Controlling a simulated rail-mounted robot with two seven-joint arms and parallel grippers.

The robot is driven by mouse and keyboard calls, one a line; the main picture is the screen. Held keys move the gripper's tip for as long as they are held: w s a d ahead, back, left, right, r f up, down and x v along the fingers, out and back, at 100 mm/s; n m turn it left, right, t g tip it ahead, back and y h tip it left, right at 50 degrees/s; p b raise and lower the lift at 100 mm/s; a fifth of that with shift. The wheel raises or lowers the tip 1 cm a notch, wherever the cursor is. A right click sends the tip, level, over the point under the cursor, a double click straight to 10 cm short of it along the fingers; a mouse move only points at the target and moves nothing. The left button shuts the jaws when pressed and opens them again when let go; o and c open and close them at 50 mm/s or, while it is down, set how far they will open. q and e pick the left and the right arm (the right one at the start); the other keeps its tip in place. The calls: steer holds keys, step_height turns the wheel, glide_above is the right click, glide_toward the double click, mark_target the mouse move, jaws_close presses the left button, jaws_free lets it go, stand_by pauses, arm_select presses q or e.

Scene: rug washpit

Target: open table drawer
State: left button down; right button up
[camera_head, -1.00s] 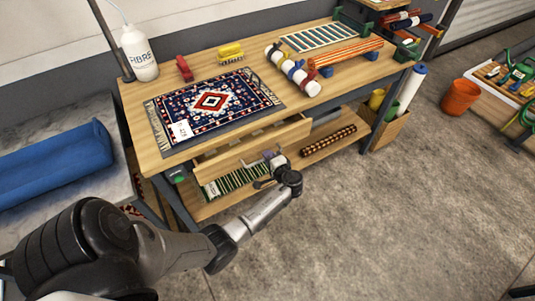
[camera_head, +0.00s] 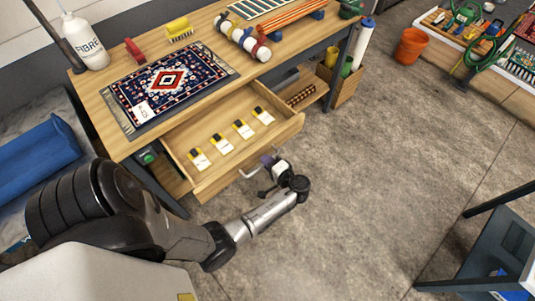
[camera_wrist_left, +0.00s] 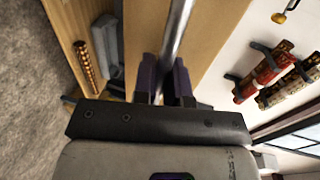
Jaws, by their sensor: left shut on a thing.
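The wooden table (camera_head: 120,140) has its drawer (camera_head: 282,133) pulled well out from under the top. Several small yellow-and-white items (camera_head: 221,143) lie in a row inside the drawer. A metal bar handle (camera_head: 247,174) is on the drawer front. My left gripper (camera_head: 268,160) is at the drawer front and shut on the handle. In the left wrist view the purple fingers (camera_wrist_left: 163,85) sit on both sides of the metal bar (camera_wrist_left: 178,32). My right gripper is not in view.
A patterned rug (camera_head: 165,82), a white bottle (camera_head: 85,42), a red brush (camera_head: 135,50) and a roll (camera_head: 243,37) lie or stand on the tabletop. An orange bucket (camera_head: 411,45) stands on the floor. The floor at right is mostly clear.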

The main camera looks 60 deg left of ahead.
arm_select(q)
steer(key=shift+w+d, duration=0.15)
steer(key=shift+d, duration=0.45)
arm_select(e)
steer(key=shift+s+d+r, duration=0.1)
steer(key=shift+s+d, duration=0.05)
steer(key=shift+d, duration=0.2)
arm_select(q)
steer(key=c, duration=1.2)
jaws_free()
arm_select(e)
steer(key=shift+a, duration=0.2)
arm_select(q)
steer(key=shift+d+r, duration=0.1)
